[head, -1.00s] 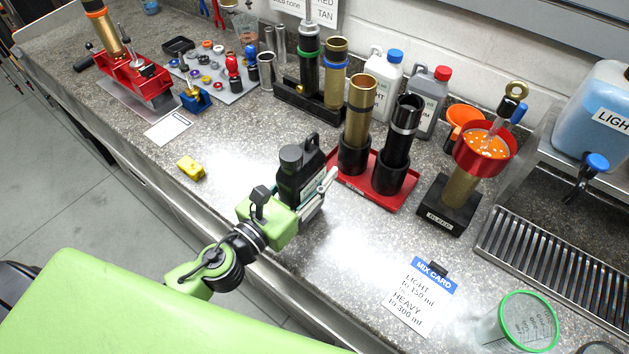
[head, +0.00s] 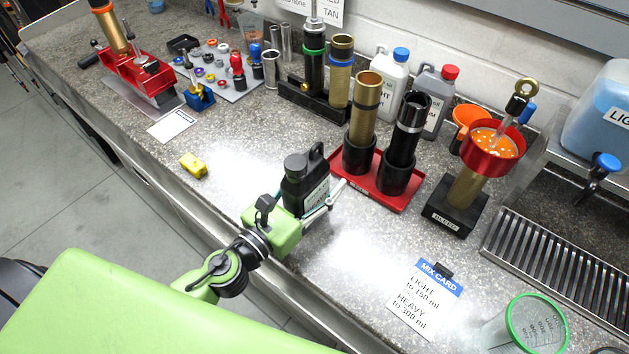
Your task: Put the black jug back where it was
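The black jug (head: 294,184), with a black cap, a handle and a pale label, stands upright on the grey speckled counter, just left of the red tray. My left gripper (head: 318,192) is at the jug's near side. One finger shows to the right of the jug with a small gap between them. The other finger is hidden behind the jug and the gripper body. The gripper looks open around the jug. My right gripper is not in view.
The red tray (head: 385,198) holds two upright cylinders. A black-based stand (head: 451,216) with a red funnel cup is to its right. The mix card (head: 424,296), a green-rimmed cup (head: 538,325) and a yellow block (head: 194,165) lie around clear counter.

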